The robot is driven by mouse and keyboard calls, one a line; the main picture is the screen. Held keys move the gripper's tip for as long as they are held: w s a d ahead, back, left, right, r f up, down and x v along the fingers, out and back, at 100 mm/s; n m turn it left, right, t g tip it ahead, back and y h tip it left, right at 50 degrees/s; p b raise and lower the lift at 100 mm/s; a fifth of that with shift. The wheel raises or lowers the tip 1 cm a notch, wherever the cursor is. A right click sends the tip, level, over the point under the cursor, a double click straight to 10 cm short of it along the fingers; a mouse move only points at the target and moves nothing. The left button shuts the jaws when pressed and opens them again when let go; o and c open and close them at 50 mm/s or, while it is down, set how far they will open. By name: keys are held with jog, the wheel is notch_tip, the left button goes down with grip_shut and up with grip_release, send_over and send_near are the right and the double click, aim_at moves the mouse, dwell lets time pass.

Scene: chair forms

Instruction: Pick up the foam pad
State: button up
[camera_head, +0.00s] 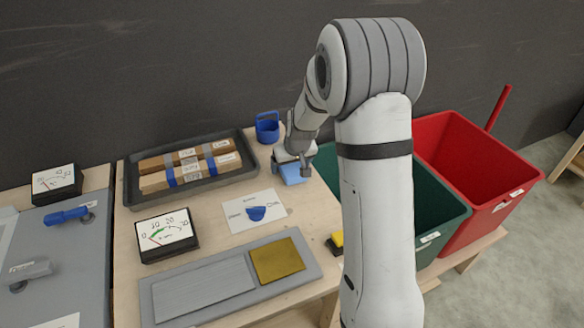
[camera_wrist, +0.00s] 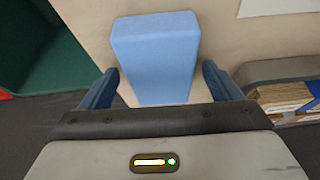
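The foam pad (camera_wrist: 155,55) is a light blue block lying on the wooden table. In the head view the foam pad (camera_head: 293,173) shows below my gripper, partly hidden by it. My gripper (camera_wrist: 158,85) is open in the wrist view, with one dark blue finger on either side of the pad's near end. A gap shows between each finger and the pad. In the head view my gripper (camera_head: 291,177) is over the back right of the table. I cannot tell its exact height over the pad.
A dark tray (camera_head: 131,187) with wrapped bars stands left of the pad. A blue cup (camera_head: 267,128) stands behind. A paper sheet (camera_head: 235,213) lies in front. A green bin (camera_head: 440,222) and a red bin (camera_head: 480,150) stand at the right.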

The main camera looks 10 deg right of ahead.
aim_at(291, 166)
jog(key=c, duration=1)
notch_tip(291, 166, up, 10)
jog(key=o, duration=0.4)
jog(key=c, duration=0.3)
jog(key=shift+c, duration=0.2)
jog(key=shift+s+p, duration=0.15)
jog(key=shift+p, duration=0.25)
